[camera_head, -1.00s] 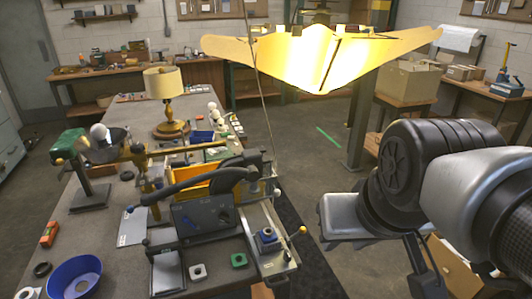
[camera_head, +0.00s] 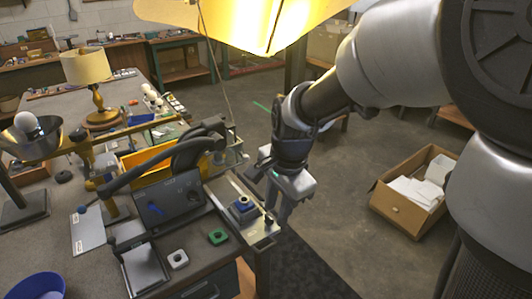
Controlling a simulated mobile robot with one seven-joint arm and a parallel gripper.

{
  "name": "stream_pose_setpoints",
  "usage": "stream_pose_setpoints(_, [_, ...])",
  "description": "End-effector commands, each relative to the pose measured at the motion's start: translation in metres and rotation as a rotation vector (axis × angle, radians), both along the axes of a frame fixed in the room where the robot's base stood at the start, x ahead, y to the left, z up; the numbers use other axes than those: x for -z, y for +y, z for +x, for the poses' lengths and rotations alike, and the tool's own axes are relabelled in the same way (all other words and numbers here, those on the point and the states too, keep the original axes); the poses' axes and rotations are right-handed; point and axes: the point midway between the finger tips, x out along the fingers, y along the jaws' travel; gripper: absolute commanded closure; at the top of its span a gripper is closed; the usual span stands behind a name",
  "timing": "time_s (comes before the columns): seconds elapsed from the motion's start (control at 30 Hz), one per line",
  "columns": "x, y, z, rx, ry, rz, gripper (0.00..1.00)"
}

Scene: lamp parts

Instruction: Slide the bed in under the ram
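A black press-like machine with a long dark lever (camera_head: 140,170) stands at the bench's right side. Beside it a pale metal rail or bed (camera_head: 228,187) carries a blue block (camera_head: 243,207) at its near end. A small ball-ended handle (camera_head: 268,218) stands at the bed's right front corner. The ram cannot be made out clearly; the lever arm covers part of the machine. My gripper (camera_head: 278,208) points down just right of the bed, close to the handle. Its fingers look apart and empty; contact with the handle cannot be told.
A white block (camera_head: 178,259) and a green block (camera_head: 218,236) lie on the bench in front of the machine. A yellow bin (camera_head: 150,158) sits behind it. A lit shade (camera_head: 250,20) hangs above. A cardboard box (camera_head: 410,192) stands on the floor right; floor between is clear.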

Motion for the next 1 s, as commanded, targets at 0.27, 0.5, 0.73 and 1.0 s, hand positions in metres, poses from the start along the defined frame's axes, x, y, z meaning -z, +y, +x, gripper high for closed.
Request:
stream_pose_setpoints(0.27, [0.058,0.005,0.006,-0.004,0.007,0.000,0.71])
stream_pose_setpoints(0.5, [0.109,0.010,0.014,-0.004,0.005,-0.001,0.71])
stream_pose_setpoints(0.73, [0.146,0.014,0.020,-0.005,0.003,-0.002,0.71])
stream_pose_setpoints(1.0, [0.160,0.015,0.023,-0.003,0.001,-0.001,0.71])
